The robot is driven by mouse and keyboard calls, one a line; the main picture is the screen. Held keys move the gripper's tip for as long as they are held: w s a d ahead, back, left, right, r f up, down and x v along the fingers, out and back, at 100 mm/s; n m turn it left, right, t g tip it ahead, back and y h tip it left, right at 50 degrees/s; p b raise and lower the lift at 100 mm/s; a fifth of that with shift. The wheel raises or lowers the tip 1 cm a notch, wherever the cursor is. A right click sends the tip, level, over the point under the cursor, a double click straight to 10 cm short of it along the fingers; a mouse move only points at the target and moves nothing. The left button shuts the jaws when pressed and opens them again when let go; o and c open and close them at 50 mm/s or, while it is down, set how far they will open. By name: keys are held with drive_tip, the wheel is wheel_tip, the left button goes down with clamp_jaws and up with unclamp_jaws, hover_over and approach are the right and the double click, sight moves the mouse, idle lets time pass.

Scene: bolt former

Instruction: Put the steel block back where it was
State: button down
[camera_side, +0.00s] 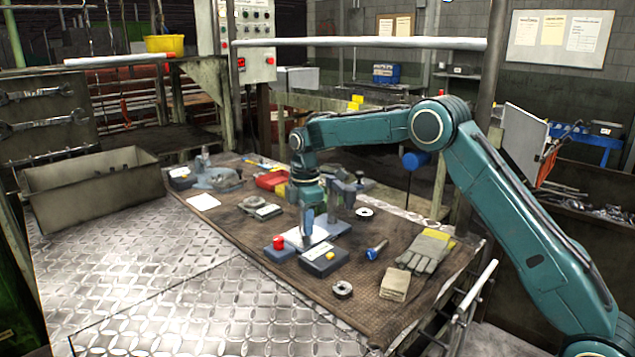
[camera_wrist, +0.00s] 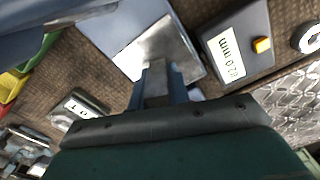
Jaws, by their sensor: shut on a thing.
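In the wrist view, my gripper (camera_wrist: 165,88) is shut on the steel block (camera_wrist: 157,78), a small grey piece between the blue fingers. The fingers and block are over the bright steel plate (camera_wrist: 150,45) of a blue stand. In the side view, my gripper (camera_side: 308,220) points down over the same stand's base (camera_side: 335,230), in the middle of the bench. The block is too small to make out there. I cannot tell whether it touches the plate.
A dark readout box (camera_side: 325,262) with a yellow button stands close in front; a red-button box (camera_side: 279,248) is to its left. A blue-handled tool (camera_side: 376,250), gloves (camera_side: 426,252), rings and a tan block (camera_side: 395,284) lie right. A white sheet (camera_side: 203,201) lies left.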

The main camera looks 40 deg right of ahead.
drive_tip(key=shift+f, duration=0.1)
drive_tip(key=c, duration=1.3)
unclamp_jaws()
drive_tip(key=shift+f, duration=0.1)
drive_tip(key=shift+r, duration=0.2)
wheel_tip(320, 180, up, 13)
drive_tip(key=shift+r, duration=0.25)
